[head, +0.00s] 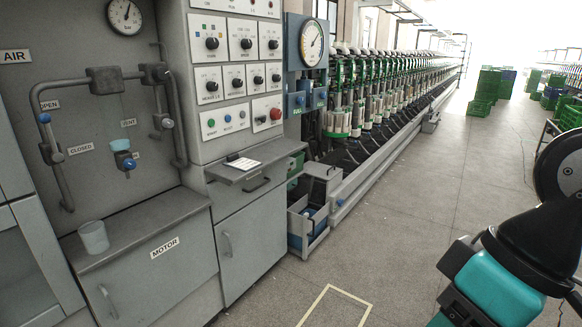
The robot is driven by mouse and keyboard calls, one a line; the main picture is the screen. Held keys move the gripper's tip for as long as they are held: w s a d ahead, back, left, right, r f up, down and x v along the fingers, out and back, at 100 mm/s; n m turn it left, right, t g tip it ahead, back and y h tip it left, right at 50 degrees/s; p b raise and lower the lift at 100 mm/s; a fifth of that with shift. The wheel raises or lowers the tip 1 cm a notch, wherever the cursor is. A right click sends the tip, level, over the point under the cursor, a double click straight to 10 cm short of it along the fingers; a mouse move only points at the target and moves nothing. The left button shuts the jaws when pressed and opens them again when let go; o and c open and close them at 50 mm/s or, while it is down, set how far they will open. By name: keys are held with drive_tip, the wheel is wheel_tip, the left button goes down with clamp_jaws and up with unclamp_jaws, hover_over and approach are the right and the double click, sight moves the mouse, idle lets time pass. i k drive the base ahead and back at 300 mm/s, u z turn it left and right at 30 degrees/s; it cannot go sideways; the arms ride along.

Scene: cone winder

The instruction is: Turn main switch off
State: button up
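A grey control panel (201,72) stands left of centre in the head view. It carries several black rotary knobs on white plates, including a large upper-left knob (212,43) and a large lower-left knob (212,86). My arm shows at the lower right, apart from the panel. My gripper is not in view.
A grey shelf (232,172) with a white sheet (243,163) juts out below the panel. Pipes with valves (107,80) and a cup (93,237) are at left. The winder row (390,90) recedes behind. Open floor (430,190) lies right; green crates (487,85) stand far off.

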sight(275, 114)
drive_tip(key=u, duration=0.1)
drive_tip(key=i, duration=3.05)
drive_tip(key=u, duration=0.05)
